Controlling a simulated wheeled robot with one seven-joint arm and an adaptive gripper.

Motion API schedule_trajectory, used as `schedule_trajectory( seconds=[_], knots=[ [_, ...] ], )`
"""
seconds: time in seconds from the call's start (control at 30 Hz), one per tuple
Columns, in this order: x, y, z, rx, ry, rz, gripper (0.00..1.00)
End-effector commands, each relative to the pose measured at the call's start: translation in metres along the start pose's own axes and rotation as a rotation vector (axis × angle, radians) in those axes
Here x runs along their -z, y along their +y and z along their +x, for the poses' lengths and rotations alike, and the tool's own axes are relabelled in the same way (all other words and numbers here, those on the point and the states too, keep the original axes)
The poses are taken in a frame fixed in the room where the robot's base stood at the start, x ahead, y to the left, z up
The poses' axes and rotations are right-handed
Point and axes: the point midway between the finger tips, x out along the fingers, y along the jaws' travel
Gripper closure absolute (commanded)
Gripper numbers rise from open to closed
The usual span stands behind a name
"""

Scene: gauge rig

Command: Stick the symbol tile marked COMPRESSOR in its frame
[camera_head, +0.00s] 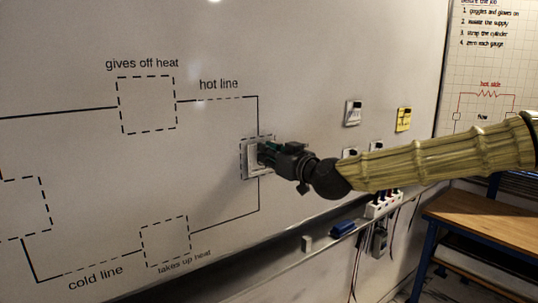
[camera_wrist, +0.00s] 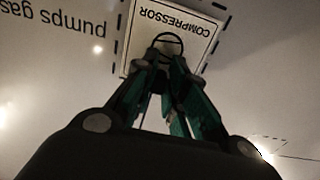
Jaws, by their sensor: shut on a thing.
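The white COMPRESSOR tile (camera_head: 251,161) is at the dashed frame (camera_head: 242,150) on the right side of the whiteboard diagram. My gripper (camera_head: 266,154) is shut on it. In the wrist view, the tile (camera_wrist: 145,50) shows its printed name upside down and part of a circle symbol, with my fingers (camera_wrist: 172,75) over its middle. The frame's dashes (camera_wrist: 221,24) run around the tile's visible edges, so it appears inside the frame. Whether the tile's back touches the board is hard to tell. My fingers hide the middle of the tile.
Other tiles sit on the board to the right, including a white one (camera_head: 353,112) and a yellow one (camera_head: 403,119); my arm partly covers others. Empty dashed frames (camera_head: 147,104) lie left. A blue eraser (camera_head: 342,229) is on the ledge. A wooden bench (camera_head: 480,215) stands right.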

Motion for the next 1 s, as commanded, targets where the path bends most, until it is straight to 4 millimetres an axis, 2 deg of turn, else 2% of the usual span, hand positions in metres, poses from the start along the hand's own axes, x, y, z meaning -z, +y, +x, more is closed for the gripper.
schedule_trajectory(
  seconds=[1.0],
  knots=[
    [0.0002,-0.0003,0.0093,0.000,0.000,-0.001,1.00]
  ],
)
